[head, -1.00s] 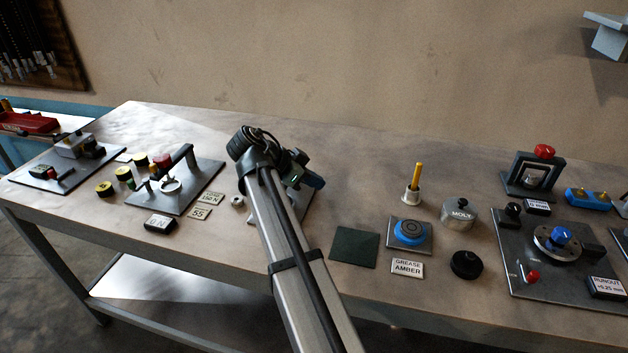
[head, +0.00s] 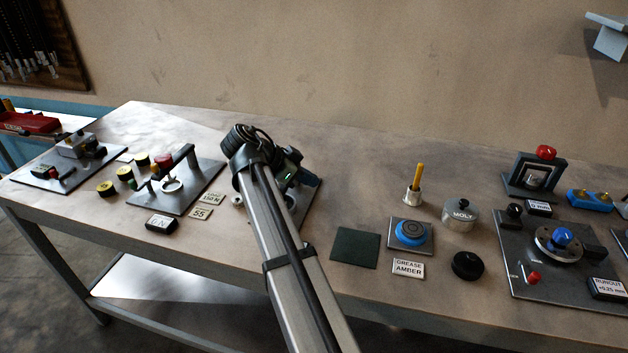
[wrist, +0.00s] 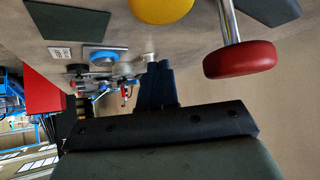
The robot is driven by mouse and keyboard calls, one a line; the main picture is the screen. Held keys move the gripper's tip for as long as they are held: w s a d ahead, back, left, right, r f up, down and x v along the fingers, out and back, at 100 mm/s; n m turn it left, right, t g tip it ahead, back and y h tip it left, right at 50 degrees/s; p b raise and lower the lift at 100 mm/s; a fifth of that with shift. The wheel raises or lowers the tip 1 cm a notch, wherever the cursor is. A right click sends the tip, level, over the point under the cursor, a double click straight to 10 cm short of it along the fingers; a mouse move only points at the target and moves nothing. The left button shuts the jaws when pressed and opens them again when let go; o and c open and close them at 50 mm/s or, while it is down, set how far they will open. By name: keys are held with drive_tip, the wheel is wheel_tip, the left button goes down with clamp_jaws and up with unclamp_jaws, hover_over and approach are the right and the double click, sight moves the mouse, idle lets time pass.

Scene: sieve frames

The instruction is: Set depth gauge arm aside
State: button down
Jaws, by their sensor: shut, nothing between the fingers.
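My gripper shows in the wrist view as dark blue fingers (wrist: 158,84), closed together with nothing between them. In the head view its blue end (head: 310,180) is mostly behind my own arm, over a grey metal plate (head: 303,207). A red cylindrical knob (wrist: 240,60) on a shiny metal rod (wrist: 229,18) is close to the right of the fingers in the wrist view, apart from them. A yellow round part (wrist: 160,8) is above, cut by the frame edge. I cannot tell for sure which part is the depth gauge arm; my arm hides much of this plate.
To the right are a dark green mat (head: 355,248), a blue round piece on a plate (head: 411,233), a MOLT-like labelled tin (head: 459,215) and a black knob (head: 467,265). To the left is a plate with a dark lever (head: 183,160). The table's back middle is clear.

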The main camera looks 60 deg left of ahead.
drive_tip(key=s+a+r, duration=0.5)
drive_tip(key=a+r, duration=0.1)
drive_tip(key=a, duration=0.2)
drive_tip(key=s+d+r+n+y, duration=0.2)
drive_tip(key=s+n, duration=0.1)
drive_tip(key=s, duration=1.2)
drive_tip(key=w+d+f+n+g, duration=0.2)
drive_tip(key=w+f+n, duration=0.5)
drive_tip(key=f+n, duration=0.2)
drive_tip(key=shift+w+d, duration=0.35)
drive_tip(key=shift+w, duration=0.05)
